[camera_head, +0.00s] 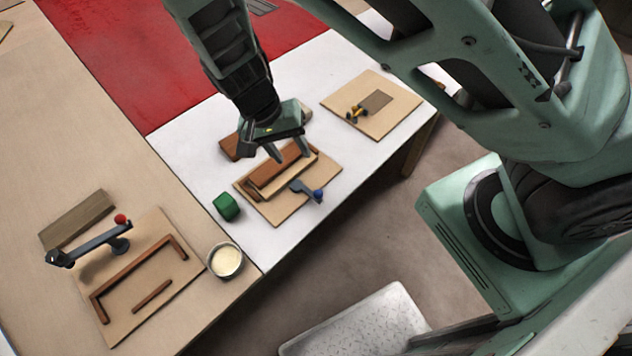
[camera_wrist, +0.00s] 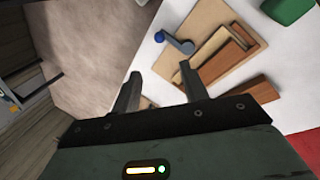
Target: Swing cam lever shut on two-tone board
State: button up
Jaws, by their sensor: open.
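A cam lever (camera_head: 303,188) with a grey arm and blue knob is mounted on a light wooden base (camera_head: 280,215). Its arm points away from the clamped pieces, its knob at the base's front right edge. The lever also shows in the wrist view (camera_wrist: 176,41). Beside it lies a board of pale and brown wood (camera_head: 282,170), which seems to be the two-tone board; it shows in the wrist view too (camera_wrist: 222,55). A gap between lever and board appears in the wrist view. My gripper (camera_head: 290,154) is open and empty above the board's far side.
A green block (camera_head: 227,206) stands left of the base. A brown block (camera_head: 229,147) lies behind it. A red-knobbed lever fixture (camera_head: 95,240) and a round tin (camera_head: 225,261) are at left.

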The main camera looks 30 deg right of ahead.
aim_at(317, 191)
jog(key=p+x, duration=0.1)
jog(key=x, duration=1.5)
jog(key=shift+p, duration=0.3)
jog(key=shift+c, duration=0.3)
jog(key=shift+a, duration=0.1)
grip_shut()
